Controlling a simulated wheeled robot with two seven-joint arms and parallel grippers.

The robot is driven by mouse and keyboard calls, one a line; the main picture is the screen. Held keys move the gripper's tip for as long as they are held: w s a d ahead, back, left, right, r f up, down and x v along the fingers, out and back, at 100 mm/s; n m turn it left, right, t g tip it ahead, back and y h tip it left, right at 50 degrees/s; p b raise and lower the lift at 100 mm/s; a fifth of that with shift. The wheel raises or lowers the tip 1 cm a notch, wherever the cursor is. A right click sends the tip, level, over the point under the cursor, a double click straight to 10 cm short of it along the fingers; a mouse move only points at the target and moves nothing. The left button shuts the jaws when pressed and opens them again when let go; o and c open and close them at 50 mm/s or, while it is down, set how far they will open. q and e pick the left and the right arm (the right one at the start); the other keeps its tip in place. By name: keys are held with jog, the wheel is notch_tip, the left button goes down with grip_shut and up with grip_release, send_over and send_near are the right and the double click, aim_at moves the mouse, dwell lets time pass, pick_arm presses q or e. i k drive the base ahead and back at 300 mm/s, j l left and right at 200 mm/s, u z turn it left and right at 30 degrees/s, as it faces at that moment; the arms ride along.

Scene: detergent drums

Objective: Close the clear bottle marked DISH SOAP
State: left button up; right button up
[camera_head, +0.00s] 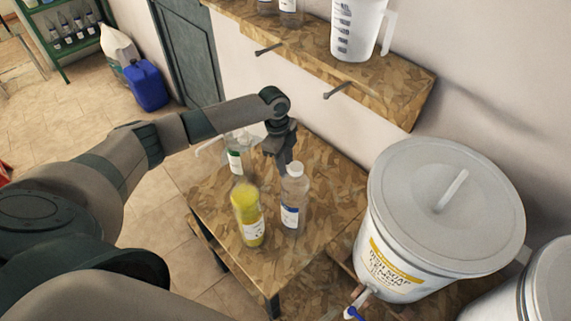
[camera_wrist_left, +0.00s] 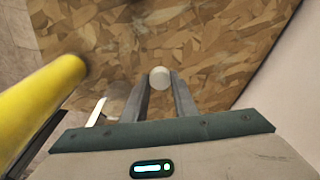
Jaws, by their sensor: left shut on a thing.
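A clear bottle (camera_head: 292,210) with a white and blue label stands upright on the wooden table (camera_head: 207,203); its lettering is too small to read. A white cap (camera_head: 294,169) shows at its top. My left gripper (camera_head: 284,166) comes down beside that cap. In the left wrist view a round white cap (camera_wrist_left: 159,77) is between its fingertips, so it is shut on the cap. Whether the cap is seated on the neck or only close to it, I cannot tell. My right gripper is out of view.
A yellow bottle (camera_head: 247,218) stands just left of the clear one and is close in the left wrist view (camera_wrist_left: 35,105). A drum marked DISH SOAP (camera_head: 385,270) is at right. A shelf (camera_head: 390,90) with a jug (camera_head: 357,28) overhangs the back.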

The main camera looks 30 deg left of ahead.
aim_at(245, 199)
jog(key=k+l, duration=0.1)
jog(key=k+j+u, duration=0.55)
jog(key=j, duration=0.25)
jog(key=k, duration=0.1)
